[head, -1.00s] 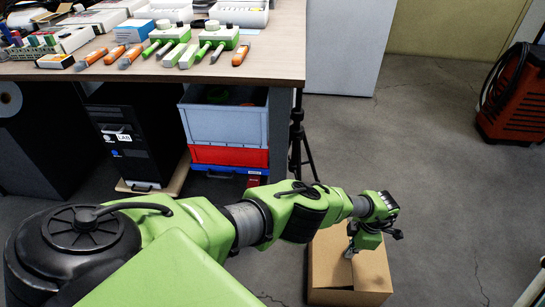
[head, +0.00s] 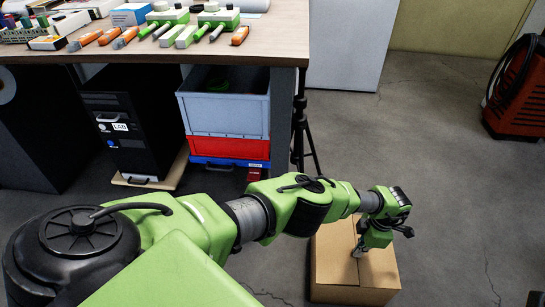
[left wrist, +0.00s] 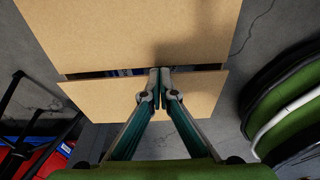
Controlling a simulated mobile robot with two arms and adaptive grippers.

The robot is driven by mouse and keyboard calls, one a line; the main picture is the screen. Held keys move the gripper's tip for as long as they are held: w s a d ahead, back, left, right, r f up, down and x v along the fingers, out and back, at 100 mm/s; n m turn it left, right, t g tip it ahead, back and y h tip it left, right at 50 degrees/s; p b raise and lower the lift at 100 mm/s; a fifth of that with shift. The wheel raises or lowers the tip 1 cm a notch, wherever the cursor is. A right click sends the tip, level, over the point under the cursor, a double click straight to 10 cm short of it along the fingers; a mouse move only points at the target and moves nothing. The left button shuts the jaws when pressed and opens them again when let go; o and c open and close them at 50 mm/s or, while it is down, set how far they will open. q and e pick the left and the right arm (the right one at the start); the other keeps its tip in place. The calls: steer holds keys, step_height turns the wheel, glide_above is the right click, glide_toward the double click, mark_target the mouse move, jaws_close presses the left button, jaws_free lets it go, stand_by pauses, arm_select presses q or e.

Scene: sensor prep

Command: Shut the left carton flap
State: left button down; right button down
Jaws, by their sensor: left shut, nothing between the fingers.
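The brown carton (head: 335,262) stands on the floor at the lower right of the head view, partly covered by my left arm. My left gripper (head: 358,252) points down at its top, close to the seam, with its fingers together and empty. In the left wrist view, the closed fingertips (left wrist: 160,72) are at a narrow dark gap between a large cardboard panel (left wrist: 120,30) and a smaller flap (left wrist: 150,95). The smaller flap is partly hidden behind the fingers. I cannot tell whether the fingertips touch the cardboard. My right gripper is not in view.
A workbench (head: 270,45) with several tools stands at the back left. Crates (head: 225,105) and a black computer case (head: 130,130) are under it, with a tripod (head: 302,135) beside it. A red machine (head: 515,90) is far right. Floor right of the carton is clear.

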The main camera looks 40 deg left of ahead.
arm_select(q)
steer(key=shift+d+f, duration=0.1)
steer(key=shift+f, duration=0.2)
steer(key=shift+r, duration=0.2)
stand_by(0.3)
